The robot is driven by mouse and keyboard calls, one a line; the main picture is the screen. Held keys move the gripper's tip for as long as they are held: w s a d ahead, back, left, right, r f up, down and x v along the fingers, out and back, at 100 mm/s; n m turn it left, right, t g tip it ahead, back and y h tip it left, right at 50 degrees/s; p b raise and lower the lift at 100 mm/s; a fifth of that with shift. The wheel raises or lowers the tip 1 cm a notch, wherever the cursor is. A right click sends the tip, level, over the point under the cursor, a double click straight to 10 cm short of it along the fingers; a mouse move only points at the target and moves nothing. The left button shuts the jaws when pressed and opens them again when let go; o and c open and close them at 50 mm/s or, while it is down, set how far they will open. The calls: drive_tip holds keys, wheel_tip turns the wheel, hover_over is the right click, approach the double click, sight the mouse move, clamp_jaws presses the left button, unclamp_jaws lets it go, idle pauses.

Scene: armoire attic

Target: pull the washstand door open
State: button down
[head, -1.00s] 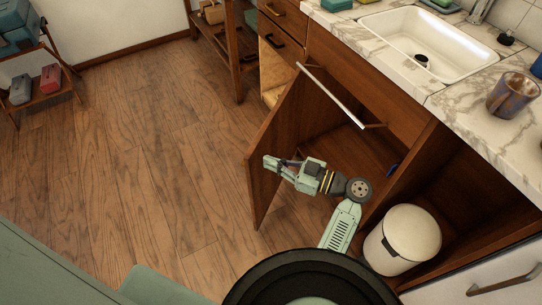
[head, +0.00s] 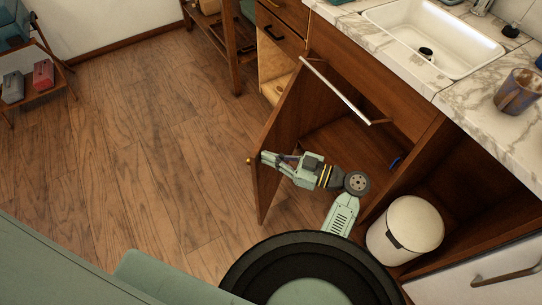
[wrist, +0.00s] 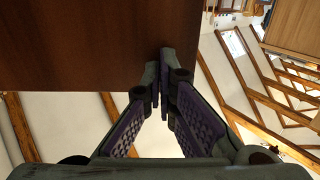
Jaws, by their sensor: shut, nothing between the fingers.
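The washstand door (head: 288,125) is brown wood and stands well open, swung out from the cabinet front. A small brass knob (head: 249,160) shows at its outer side near the free edge. My gripper (head: 264,157) is shut and empty at the door's inner side, close to the free edge. In the wrist view my gripper (wrist: 163,75) has its fingertips together, and the door (wrist: 90,40) fills the upper left right beside them. I cannot tell whether they touch it. Inside the washstand (head: 345,140) the dark wooden floor shows.
A white lidded bin (head: 405,230) stands right of my arm in an open bay. A metal bar (head: 335,90) crosses the top of the opening. A sink (head: 430,40) and a cup (head: 517,92) are on the marble counter. The wooden floor (head: 150,150) at left is clear.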

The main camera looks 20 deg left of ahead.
drive_tip(key=w+a+m+t+h+b, duration=0.1)
drive_tip(key=w+a+m+t, duration=0.2)
drive_tip(key=a, duration=1.1)
drive_tip(key=w+a+m+t+h+b, duration=0.1)
drive_tip(key=w+a+m+t+b, duration=0.1)
drive_tip(key=a, duration=1.3)
drive_tip(key=shift+w+a+m+t+h, duration=0.15)
drive_tip(key=shift+w+m+t+h, duration=0.25)
drive_tip(key=shift+w+t, duration=1.25)
drive_tip(key=shift+s+t, duration=0.25)
drive_tip(key=shift+s, duration=0.1)
